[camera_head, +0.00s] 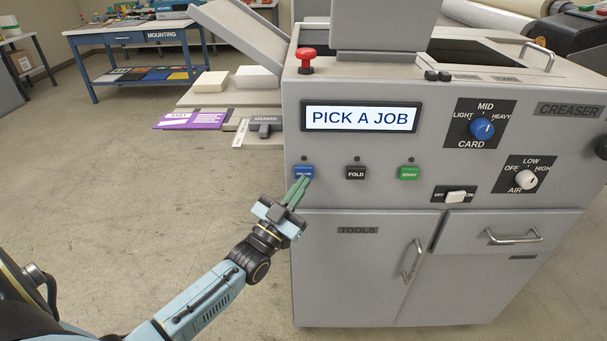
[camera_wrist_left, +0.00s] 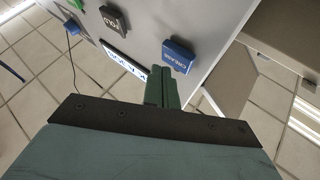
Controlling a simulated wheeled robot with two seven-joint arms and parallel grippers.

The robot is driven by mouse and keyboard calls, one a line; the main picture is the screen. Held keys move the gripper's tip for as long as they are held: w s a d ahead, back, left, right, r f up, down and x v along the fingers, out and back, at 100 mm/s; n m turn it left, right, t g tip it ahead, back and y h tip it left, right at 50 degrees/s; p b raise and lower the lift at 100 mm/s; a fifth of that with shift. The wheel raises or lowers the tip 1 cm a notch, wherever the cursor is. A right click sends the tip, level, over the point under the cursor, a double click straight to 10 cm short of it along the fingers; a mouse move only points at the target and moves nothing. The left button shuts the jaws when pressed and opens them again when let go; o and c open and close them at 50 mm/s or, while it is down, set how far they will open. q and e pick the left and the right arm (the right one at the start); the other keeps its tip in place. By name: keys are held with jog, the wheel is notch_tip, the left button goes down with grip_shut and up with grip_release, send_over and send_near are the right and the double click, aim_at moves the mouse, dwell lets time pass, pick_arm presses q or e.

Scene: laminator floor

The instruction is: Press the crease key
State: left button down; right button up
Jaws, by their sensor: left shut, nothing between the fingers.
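The blue crease key (camera_head: 304,173) is on the left of the grey machine's front panel, below the display (camera_head: 361,116), which reads PICK A JOB. My left gripper (camera_head: 301,182) is shut and empty, its green fingers pointing up at the key's lower edge. In the left wrist view the blue key (camera_wrist_left: 178,56) shows just beyond the fingertips (camera_wrist_left: 162,72), a little to their right. A small gap seems to lie between them; I cannot tell if they touch in the head view. My right gripper is out of view.
The black fold key (camera_head: 356,173) and green start key (camera_head: 408,173) sit to the right in the same row. A red emergency knob (camera_head: 306,58), card dial (camera_head: 482,129), air dial (camera_head: 526,180) and on/off switch (camera_head: 455,197) are also on the machine. Open floor lies left.

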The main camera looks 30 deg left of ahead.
pick_arm(q)
jog(key=shift+w+a, duration=0.1)
jog(key=shift+w+a, duration=0.2)
jog(key=shift+w, duration=0.05)
jog(key=shift+w+a+f+b, duration=0.1)
jog(key=shift+w+a+b, duration=0.15)
jog(key=shift+b, duration=0.1)
dwell(0.4)
jog(key=shift+s+d+p, duration=0.55)
jog(key=shift+s+d, duration=0.05)
jog(key=shift+d, duration=0.05)
jog(key=shift+s+d, duration=0.1)
